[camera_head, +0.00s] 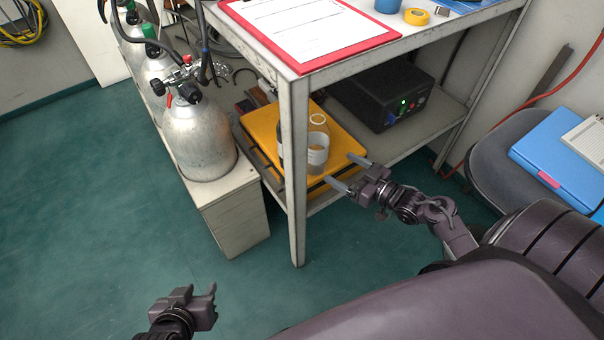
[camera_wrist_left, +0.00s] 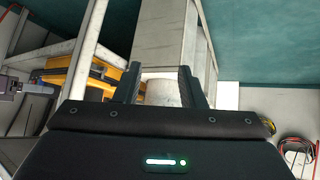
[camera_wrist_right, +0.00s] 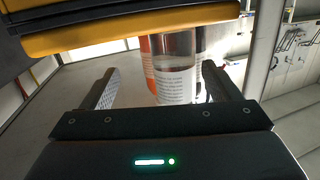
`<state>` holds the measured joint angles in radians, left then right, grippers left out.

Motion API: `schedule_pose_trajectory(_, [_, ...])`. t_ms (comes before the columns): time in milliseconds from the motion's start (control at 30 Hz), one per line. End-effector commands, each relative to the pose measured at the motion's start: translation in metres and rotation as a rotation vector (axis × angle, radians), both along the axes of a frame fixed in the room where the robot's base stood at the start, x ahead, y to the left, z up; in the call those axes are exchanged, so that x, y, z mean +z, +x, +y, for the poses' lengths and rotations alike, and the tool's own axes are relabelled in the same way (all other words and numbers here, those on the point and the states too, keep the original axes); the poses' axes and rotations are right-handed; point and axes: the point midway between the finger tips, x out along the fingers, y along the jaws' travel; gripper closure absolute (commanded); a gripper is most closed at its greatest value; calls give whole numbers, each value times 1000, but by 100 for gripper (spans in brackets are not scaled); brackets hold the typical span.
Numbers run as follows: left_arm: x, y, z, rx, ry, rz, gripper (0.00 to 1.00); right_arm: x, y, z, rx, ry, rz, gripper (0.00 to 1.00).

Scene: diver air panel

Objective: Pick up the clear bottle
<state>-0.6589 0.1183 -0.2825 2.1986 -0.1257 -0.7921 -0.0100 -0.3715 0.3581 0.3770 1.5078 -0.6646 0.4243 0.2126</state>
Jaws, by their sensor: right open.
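The clear bottle (camera_head: 317,160), with a white printed label, stands on the lower shelf by the yellow case, behind the table's front leg. In the right wrist view the clear bottle (camera_wrist_right: 174,78) shows upright, ahead of and between the fingertips. My right gripper (camera_head: 339,168) is open and empty, its fingers pointing at the bottle from the right; I cannot tell whether the tips reach its sides. My left gripper (camera_head: 202,290) is open and empty over the floor at the lower left, and its parted fingers show in the left wrist view (camera_wrist_left: 161,85).
An orange-labelled bottle (camera_wrist_right: 147,65) and a dark one stand close behind the clear bottle. The yellow case (camera_head: 263,125) and a black box (camera_head: 385,98) are on the shelf. The table leg (camera_head: 297,190) stands left of the right gripper. Gas cylinders (camera_head: 200,140) stand further left.

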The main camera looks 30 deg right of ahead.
Motion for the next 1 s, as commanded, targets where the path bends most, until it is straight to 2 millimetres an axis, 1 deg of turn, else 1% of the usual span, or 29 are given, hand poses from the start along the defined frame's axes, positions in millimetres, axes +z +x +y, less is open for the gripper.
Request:
schedule_pose_trajectory(33, [-2,0,-1,-3,-8,-20,64,-3,2,-1,17,-2,-32,17])
schedule_pose_trajectory(133, [11,1,-3,-9,-16,-43,64,9,3,0,44,0,-75,17])
schedule_pose_trajectory(233, [21,3,-4,-9,-26,-67,64,16,5,1,57,2,-94,17])
schedule_pose_trajectory(300, [29,9,-5,-7,-39,-101,64,18,9,3,60,2,-99,17])
schedule_pose_trajectory(500, [51,25,-9,3,-82,-208,64,19,23,9,58,2,-97,17])
schedule_pose_trajectory(667, [59,32,-10,6,-98,-250,64,19,28,12,58,2,-97,17])
schedule_pose_trajectory(733, [66,36,-11,9,-111,-284,64,18,31,13,58,3,-96,17])
schedule_pose_trajectory(867, [87,49,-14,16,-153,-388,64,17,40,18,57,3,-97,17])
schedule_pose_trajectory(1000, [115,62,-16,25,-203,-515,64,16,50,22,57,3,-96,17])
